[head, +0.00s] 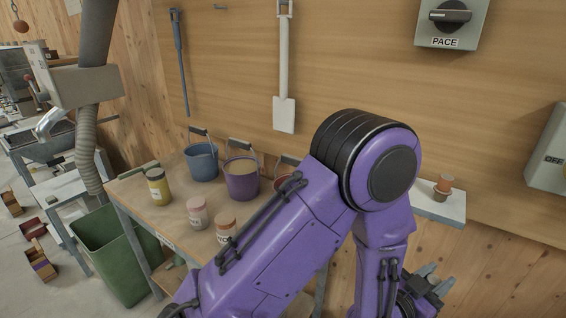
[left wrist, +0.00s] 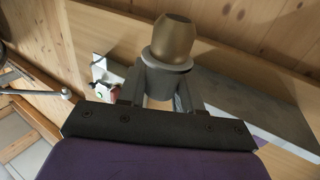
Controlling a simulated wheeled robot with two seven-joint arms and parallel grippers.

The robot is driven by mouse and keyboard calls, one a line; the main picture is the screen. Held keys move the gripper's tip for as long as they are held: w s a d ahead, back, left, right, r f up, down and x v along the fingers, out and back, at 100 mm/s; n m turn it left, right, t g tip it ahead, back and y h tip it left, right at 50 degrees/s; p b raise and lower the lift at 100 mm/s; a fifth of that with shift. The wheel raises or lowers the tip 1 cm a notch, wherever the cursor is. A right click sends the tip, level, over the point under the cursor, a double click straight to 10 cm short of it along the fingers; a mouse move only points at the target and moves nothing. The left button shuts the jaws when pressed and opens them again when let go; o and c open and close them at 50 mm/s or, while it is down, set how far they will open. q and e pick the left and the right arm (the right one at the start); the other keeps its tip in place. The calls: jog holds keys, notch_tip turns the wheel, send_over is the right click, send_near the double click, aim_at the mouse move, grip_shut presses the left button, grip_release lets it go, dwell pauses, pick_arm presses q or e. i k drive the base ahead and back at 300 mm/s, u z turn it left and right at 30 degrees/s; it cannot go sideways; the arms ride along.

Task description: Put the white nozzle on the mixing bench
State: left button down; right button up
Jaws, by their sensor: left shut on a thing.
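My left gripper (head: 434,279) is low at the right in the head view, below a small wall shelf (head: 440,208). In the left wrist view the left gripper (left wrist: 160,92) is shut on a nozzle-like piece (left wrist: 172,42) with a brass-brown top and a grey collar. I see no clearly white nozzle. A small piece with an orange-brown top (head: 443,185) shows at the shelf; I cannot tell if it is the same piece. A wooden bench (head: 135,202) stands at the left, partly hidden by my left arm. My right gripper is not in view.
On the bench stand a blue bucket (head: 202,164), a purple bucket (head: 242,181), a yellow jar (head: 158,189) and other jars. A green bin (head: 112,262) stands at its left. A white spade (head: 284,112) hangs on the wall. A PACE switch box (head: 452,22) is above.

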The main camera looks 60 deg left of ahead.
aim_at(172, 215)
jog(key=u, duration=0.45)
jog(key=k, duration=0.55)
jog(key=u, duration=1.7)
jog(key=i, duration=0.95)
jog(key=u, duration=0.05)
